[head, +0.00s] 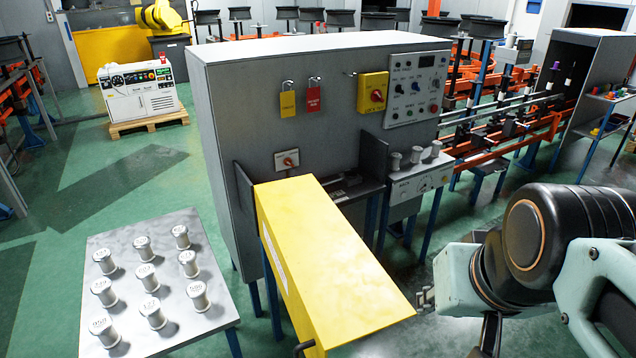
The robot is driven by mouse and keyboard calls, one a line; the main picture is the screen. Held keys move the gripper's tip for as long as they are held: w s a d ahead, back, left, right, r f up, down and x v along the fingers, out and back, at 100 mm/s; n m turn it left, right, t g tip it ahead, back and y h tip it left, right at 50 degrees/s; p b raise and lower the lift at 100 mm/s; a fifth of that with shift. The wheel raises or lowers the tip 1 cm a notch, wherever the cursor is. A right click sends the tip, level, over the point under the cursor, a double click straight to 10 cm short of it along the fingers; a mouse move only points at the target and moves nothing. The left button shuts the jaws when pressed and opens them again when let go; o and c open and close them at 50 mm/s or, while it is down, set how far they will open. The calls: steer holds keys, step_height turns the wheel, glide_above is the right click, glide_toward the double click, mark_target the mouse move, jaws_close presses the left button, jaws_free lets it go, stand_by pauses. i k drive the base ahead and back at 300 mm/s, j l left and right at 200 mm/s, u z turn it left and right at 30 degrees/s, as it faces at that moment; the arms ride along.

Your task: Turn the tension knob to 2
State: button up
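I cannot tell for sure which control is the tension knob, as the markings are too small to read. A low grey control box (420,183) with small knobs on its front stands right of the yellow cover. An upper control panel (416,88) carries several coloured knobs and buttons. A red rotary switch (287,161) sits on the cabinet front, and another is on a yellow box (373,93). My gripper (428,298) is at the lower right, apart from all of these. It is largely hidden behind my arm, so its opening does not show.
A long yellow cover (330,255) juts forward from the grey cabinet (225,130), left of my gripper. A grey table (187,330) with several white spools stands at the lower left. Several spools top the control box. Green floor (440,240) shows between cover and arm.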

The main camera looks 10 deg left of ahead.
mark_target(352, 173)
steer(key=i+l, duration=0.1)
steer(key=l, duration=0.2)
steer(key=i+l, duration=0.15)
steer(key=l, duration=0.15)
steer(key=i+l, duration=0.1)
steer(key=l, duration=0.2)
steer(key=i+l+u, duration=0.1)
steer(key=l, duration=0.25)
steer(key=i+l+u, duration=0.1)
steer(key=i+l, duration=0.2)
steer(key=i+l+u, duration=0.15)
steer(key=i+l, duration=0.5)
steer(key=i+u, duration=0.25)
steer(key=i, duration=0.75)
steer(key=i+l+u, duration=0.1)
steer(key=i+u, duration=0.25)
steer(key=i, duration=0.4)
steer(key=i+l+u, duration=0.2)
steer(key=l, duration=0.15)
steer(key=l+u, duration=0.25)
steer(key=k+l, duration=0.05)
steer(key=l, duration=0.05)
